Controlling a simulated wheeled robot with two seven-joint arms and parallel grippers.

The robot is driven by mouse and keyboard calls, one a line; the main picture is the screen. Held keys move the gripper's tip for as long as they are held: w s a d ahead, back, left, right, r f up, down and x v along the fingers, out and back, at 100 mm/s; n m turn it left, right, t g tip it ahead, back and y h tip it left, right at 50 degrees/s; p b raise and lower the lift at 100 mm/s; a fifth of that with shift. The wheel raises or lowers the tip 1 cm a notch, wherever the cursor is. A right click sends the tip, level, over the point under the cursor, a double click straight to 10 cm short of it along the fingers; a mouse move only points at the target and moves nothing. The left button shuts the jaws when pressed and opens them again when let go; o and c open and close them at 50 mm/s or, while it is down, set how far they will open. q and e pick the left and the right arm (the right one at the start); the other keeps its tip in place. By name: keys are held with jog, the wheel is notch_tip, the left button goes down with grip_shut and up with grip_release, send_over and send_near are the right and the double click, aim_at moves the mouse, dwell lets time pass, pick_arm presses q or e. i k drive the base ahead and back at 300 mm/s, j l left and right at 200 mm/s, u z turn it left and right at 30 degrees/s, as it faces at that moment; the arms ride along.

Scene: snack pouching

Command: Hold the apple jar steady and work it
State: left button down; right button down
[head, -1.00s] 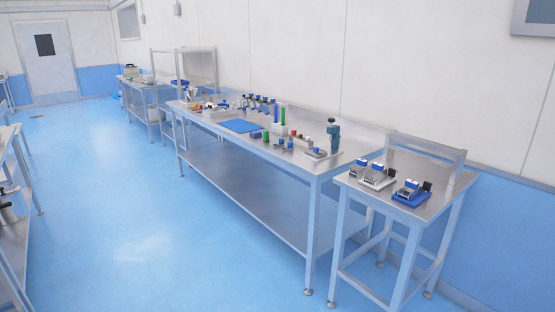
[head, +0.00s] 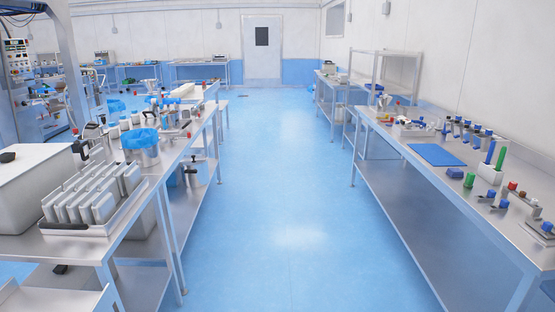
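I cannot make out an apple jar in the head view. Two containers with blue covers (head: 140,145) stand on the left steel table (head: 135,222), but I cannot tell what they hold. Neither of my grippers is in view. No hold on anything shows.
A clear blue aisle (head: 285,190) runs between the left table and the right steel table (head: 440,185) to a door (head: 262,50). A grey slotted rack (head: 95,200) and a white box (head: 35,185) are near left. A blue mat (head: 436,155) lies on the right table.

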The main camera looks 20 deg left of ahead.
aim_at(135, 117)
jog(key=i+j+u, duration=0.1)
jog(key=i+u, duration=0.3)
jog(key=i, duration=0.25)
jog(key=i+l+u, duration=0.15)
jog(key=i+u, duration=0.2)
jog(key=i, duration=0.3)
jog(key=i+j+u, duration=0.1)
jog(key=i+u, duration=0.75)
jog(key=i+l+u, duration=0.2)
jog(key=i+u, duration=0.25)
jog(key=k, duration=0.1)
